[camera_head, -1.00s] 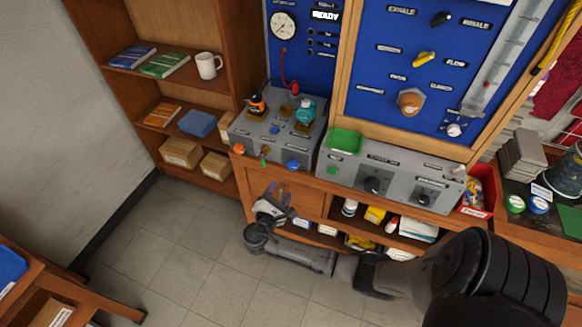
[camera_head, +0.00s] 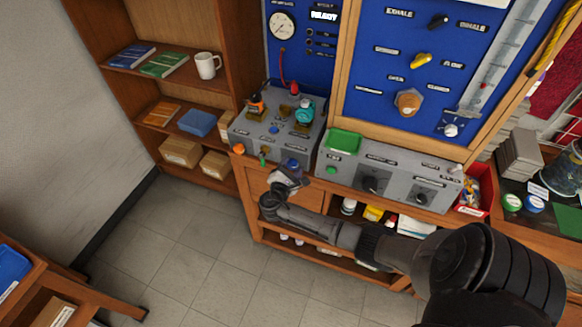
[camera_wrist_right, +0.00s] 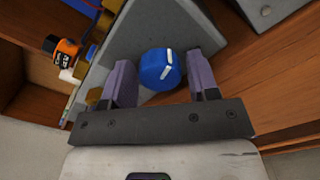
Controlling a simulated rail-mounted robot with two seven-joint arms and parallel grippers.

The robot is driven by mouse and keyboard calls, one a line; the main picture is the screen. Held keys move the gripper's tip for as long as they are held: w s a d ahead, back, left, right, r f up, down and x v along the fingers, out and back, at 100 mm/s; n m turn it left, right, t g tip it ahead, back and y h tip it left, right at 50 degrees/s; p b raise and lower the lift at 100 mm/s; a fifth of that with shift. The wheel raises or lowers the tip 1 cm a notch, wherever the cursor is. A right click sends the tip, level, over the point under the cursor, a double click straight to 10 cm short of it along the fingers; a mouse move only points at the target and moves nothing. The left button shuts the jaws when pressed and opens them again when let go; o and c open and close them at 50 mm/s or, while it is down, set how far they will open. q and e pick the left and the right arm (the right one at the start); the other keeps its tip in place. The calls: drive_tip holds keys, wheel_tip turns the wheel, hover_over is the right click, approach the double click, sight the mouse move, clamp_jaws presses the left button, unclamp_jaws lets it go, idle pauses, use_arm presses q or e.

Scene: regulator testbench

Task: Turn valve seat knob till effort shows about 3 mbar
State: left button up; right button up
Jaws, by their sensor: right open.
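A blue knob (camera_head: 293,164) with a white mark sits on the front of the left grey test box (camera_head: 250,138), partly hidden by my right gripper (camera_head: 289,174). In the right wrist view the blue knob (camera_wrist_right: 155,72) lies between the two spread fingers of my right gripper (camera_wrist_right: 160,62), with gaps visible on both sides. I cannot read a label that names it the valve seat knob. A round white gauge (camera_head: 283,26) and a small lit display (camera_head: 324,15) are on the blue panel above; their readings are too small to tell. My left gripper is out of view.
An orange knob (camera_head: 239,148) and a green part (camera_head: 263,159) are left of the blue knob. A second grey box (camera_head: 398,177) with black dials and a green tray (camera_head: 344,141) stands to the right. The wooden bench (camera_head: 256,199) is below.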

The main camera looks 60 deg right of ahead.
drive_tip(key=c, duration=0.6)
drive_tip(key=shift+f+m+b, duration=0.1)
drive_tip(key=shift+m+b, duration=0.3)
drive_tip(key=shift+m, duration=0.2)
drive_tip(key=shift+c, duration=0.2)
drive_tip(key=o, duration=0.6)
drive_tip(key=shift+o, duration=0.2)
drive_tip(key=shift+a, duration=0.15)
